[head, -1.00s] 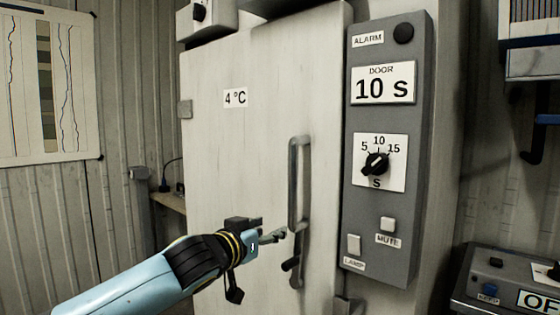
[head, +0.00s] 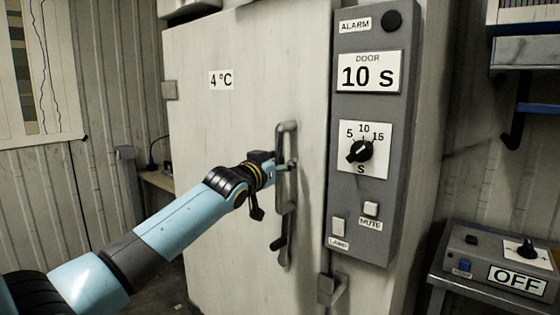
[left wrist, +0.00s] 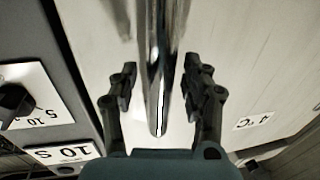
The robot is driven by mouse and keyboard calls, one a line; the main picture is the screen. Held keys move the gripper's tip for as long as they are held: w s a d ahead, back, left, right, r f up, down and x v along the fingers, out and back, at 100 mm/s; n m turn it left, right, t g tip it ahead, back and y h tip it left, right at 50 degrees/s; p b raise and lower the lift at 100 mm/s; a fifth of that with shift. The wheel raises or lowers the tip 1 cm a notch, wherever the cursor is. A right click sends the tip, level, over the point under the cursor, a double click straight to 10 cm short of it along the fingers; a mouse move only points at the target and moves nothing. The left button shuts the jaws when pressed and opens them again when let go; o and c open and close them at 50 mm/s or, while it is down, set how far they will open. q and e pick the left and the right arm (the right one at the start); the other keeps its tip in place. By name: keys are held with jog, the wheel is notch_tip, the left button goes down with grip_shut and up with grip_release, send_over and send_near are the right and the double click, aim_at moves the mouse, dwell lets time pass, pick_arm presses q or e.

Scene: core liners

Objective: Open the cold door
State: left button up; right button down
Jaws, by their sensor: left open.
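The cold door (head: 225,130) is a pale panel marked 4 °C and stands shut in the head view. Its vertical grey bar handle (head: 281,195) is near the door's right edge, with a dark lever at its lower end. My left gripper (head: 286,165) is at the upper half of the handle. In the left wrist view the shiny handle bar (left wrist: 160,60) runs between the two open fingers (left wrist: 158,88), with a gap on each side. My right gripper is not in view.
A grey control panel (head: 375,215) with a 10 S display, a dial and buttons stands just right of the handle. A box marked OFF (head: 500,265) sits at the lower right. A small shelf (head: 158,178) is left of the door.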

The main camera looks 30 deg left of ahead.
pick_arm(q)
jog(key=shift+c, duration=0.2)
grip_shut()
jog(key=shift+w+a+f, duration=0.1)
jog(key=shift+f, duration=0.15)
dwell(0.7)
